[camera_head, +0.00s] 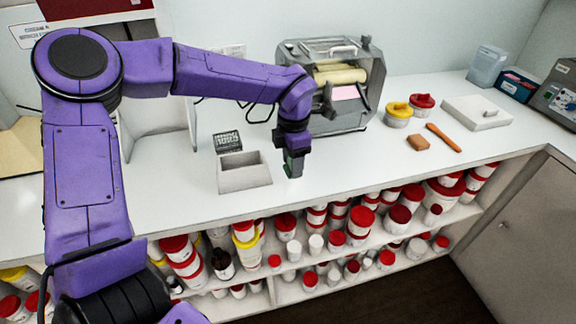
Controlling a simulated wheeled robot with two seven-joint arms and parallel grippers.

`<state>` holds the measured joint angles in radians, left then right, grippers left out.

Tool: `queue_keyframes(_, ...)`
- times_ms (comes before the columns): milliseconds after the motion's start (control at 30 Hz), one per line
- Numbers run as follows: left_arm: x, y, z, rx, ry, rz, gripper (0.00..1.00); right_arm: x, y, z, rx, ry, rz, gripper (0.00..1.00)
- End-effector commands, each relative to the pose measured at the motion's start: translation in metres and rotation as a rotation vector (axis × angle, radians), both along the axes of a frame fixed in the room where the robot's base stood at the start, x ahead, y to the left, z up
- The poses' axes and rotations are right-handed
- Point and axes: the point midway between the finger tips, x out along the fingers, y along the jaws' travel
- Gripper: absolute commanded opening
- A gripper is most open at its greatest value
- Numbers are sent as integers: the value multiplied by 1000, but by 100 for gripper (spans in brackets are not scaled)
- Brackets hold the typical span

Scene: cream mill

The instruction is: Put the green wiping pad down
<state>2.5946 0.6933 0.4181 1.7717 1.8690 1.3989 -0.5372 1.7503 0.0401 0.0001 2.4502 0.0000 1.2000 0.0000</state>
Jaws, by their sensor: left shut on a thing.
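My left gripper (292,153) points down over the white counter, just right of a small grey open box. It is shut on the green wiping pad (294,165), which shows as a small dark green block below the jaws. The pad's lower end is at or just above the counter; I cannot tell whether it touches. My right gripper is not in view.
The grey open box (244,172) and a dark gridded rack (227,142) stand left of the pad. The mill (333,85) is behind. Lidded tubs (398,115), a brown block (418,143) and an orange-handled tool (443,138) lie right. The front counter strip is clear.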

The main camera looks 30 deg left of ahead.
Motion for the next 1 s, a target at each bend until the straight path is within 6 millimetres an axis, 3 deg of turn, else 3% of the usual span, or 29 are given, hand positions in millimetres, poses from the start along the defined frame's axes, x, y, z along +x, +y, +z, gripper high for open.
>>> queue_keyframes(300,18,28,-41,2,4,0,26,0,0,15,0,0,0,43)
queue_keyframes(433,17,26,-61,0,1,0,26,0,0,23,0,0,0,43)
queue_keyframes(733,18,26,-66,-1,-2,0,26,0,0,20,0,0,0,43)
queue_keyframes(767,18,26,-66,0,-2,0,60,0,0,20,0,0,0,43)
queue_keyframes(800,18,26,-65,0,-2,0,73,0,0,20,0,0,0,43)
queue_keyframes(1000,18,26,-65,0,-2,0,75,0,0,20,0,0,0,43)
